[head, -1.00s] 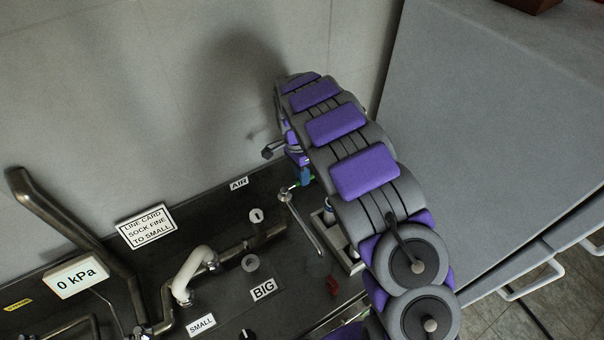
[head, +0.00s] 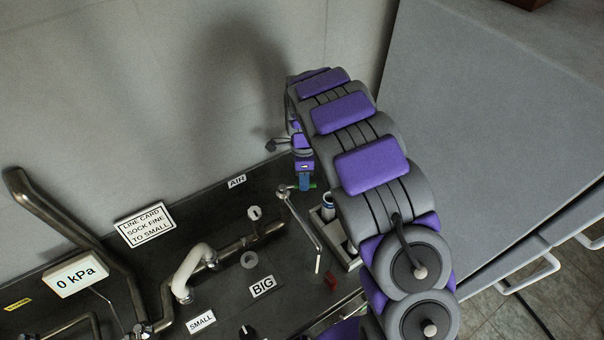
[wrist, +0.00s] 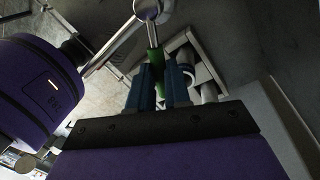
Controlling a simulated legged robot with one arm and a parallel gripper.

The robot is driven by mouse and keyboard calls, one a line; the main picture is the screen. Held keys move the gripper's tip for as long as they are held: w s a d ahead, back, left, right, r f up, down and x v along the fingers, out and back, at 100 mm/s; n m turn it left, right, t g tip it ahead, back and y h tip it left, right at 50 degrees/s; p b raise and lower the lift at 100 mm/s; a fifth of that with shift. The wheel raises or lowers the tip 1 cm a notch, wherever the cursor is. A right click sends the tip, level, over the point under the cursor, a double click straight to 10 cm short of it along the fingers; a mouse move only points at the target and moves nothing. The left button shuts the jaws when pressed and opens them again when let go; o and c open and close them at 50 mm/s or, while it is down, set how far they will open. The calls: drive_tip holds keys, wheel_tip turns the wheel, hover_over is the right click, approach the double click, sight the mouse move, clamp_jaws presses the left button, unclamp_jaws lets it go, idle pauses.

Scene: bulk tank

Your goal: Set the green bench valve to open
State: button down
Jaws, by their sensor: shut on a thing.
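The green bench valve shows as a small green piece (head: 313,186) beside a metal fitting with a long swung spout, just right of the AIR label. In the wrist view the green handle (wrist: 154,62) stands between the two blue fingers. My gripper (wrist: 157,85) is shut on this handle, and the fingers point at the round metal fitting (wrist: 153,10) above it. In the head view the blue fingertips of my gripper (head: 305,182) are at the valve from above. My arm and fingers hide part of the handle, and its exact angle is hard to tell.
The metal spout (head: 303,222) runs forward close to the gripper. A tray (head: 344,250) with a white, blue-banded bottle (head: 328,207) stands to its right, near a red block (head: 331,281). A pressure display (head: 75,274) reads 0 kPa at left. The wall is close behind.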

drive_tip(key=shift+s+a+r+m+t+y+p, duration=0.15)
drive_tip(key=shift+s+a+m+y+p, duration=0.15)
drive_tip(key=shift+s+m+p, duration=1.1)
drive_tip(key=shift+s+a+f+m+t+y+p, duration=0.1)
drive_tip(key=shift+s+a+m+y+p, duration=0.2)
drive_tip(key=shift+m+p, duration=1.15)
drive_tip(key=shift+s+a+r+m+t+y+p, duration=0.15)
drive_tip(key=shift+s+a+m+y+p, duration=0.5)
drive_tip(key=shift+m, duration=1.7)
drive_tip(key=shift+s+d+f+h, duration=0.1)
drive_tip(key=shift+s+d+h, duration=0.15)
drive_tip(key=shift+d+h, duration=0.15)
drive_tip(key=c, duration=1.1)
unclamp_jaws()
drive_tip(key=shift+s, duration=0.1)
drive_tip(key=r, duration=0.5)
drive_tip(key=w+d+r, duration=0.1)
drive_tip(key=r, duration=0.5)
drive_tip(key=w+d+r, duration=0.1)
drive_tip(key=r, duration=0.4)
drive_tip(key=shift+w+d+r, duration=0.15)
drive_tip(key=shift+w+r, duration=0.05)
drive_tip(key=shift+r, duration=0.2)
